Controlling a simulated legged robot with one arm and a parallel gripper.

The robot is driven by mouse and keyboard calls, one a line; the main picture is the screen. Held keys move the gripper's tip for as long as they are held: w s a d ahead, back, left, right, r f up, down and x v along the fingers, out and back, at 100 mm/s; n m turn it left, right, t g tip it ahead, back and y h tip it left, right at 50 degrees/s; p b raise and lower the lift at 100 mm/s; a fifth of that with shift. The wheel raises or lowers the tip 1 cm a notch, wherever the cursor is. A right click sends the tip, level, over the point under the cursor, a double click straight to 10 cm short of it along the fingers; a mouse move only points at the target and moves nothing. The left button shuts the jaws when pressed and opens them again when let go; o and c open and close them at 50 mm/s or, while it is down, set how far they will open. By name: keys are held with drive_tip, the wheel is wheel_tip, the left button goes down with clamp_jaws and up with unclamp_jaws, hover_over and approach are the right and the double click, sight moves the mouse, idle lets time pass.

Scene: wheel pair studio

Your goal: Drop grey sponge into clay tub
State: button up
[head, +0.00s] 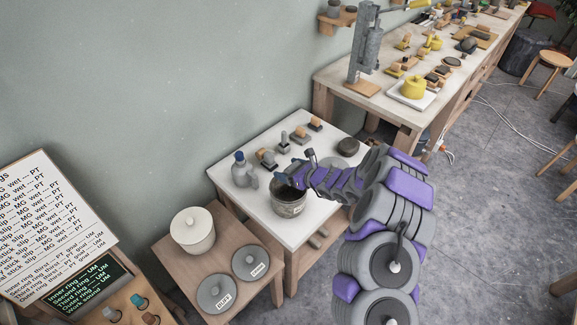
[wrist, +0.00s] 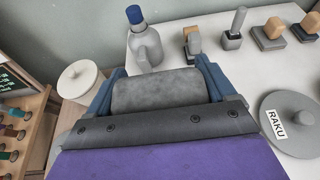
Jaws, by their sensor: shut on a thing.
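The grey sponge (wrist: 158,90) is between the blue fingers of my gripper (wrist: 160,72) in the wrist view, gripped from both sides. In the head view my gripper (head: 285,182) is over the mouth of the clay tub (head: 289,208), a grey round bucket with a label, near the front edge of the white table. The sponge is hard to make out there, and the gripper covers much of the tub's opening. The tub does not show in the wrist view. I cannot tell how high the sponge is relative to the rim.
A grey bottle with a blue cap (head: 242,170) stands left of the tub. Several small tools and blocks (head: 284,143) line the table's back. A RAKU lid (wrist: 290,122) lies to the right.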

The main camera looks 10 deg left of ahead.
wheel_tip(320, 180, down, 2)
drive_tip(key=shift+f, duration=0.15)
drive_tip(key=o, duration=0.9)
drive_tip(key=shift+c, duration=0.2)
drive_tip(key=p+v, duration=0.2)
drive_tip(key=v, duration=1.5)
drive_tip(key=shift+d, duration=0.15)
